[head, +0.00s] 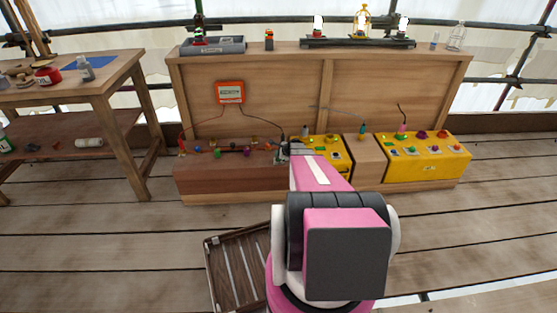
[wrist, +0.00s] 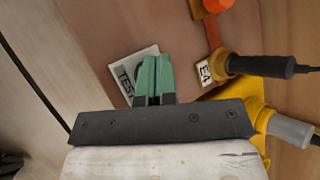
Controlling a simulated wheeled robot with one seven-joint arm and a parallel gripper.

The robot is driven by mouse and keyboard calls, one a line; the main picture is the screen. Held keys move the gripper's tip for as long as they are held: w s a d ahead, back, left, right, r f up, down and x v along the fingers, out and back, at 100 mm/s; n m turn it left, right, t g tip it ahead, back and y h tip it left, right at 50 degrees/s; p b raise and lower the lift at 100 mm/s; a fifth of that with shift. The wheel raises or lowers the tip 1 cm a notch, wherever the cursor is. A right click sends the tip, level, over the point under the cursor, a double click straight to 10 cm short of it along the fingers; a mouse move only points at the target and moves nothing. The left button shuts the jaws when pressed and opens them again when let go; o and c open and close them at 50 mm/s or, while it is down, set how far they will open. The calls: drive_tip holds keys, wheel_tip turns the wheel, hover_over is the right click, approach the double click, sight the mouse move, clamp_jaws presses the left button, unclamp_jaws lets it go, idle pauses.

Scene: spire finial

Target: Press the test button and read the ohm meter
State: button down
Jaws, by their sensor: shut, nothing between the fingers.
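The ohm meter (head: 230,92) is an orange-red box with a pale face on the upright wooden panel; its reading is too small to make out. Leads run from it down to the brown bench block (head: 225,178). In the wrist view, a pale plate marked TEST (wrist: 125,88) lies by my gripper (wrist: 155,62). My green fingers are shut and empty, over the plate's right part. They hide most of the button, and I cannot tell whether they touch it. In the head view, my gripper (head: 283,152) is at the block's right end, partly hidden by my arm.
An E4 label (wrist: 205,72) and a black-handled plug (wrist: 255,65) are close right of my fingers. Yellow boxes (head: 428,170) with knobs stand to the right. A slatted crate (head: 225,265) lies on the floor. A wooden table (head: 100,88) stands at left.

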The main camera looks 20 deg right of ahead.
drive_tip(key=shift+f, duration=0.45)
idle(0.4)
drive_tip(key=shift+r, duration=0.9)
drive_tip(key=shift+r, duration=2.5)
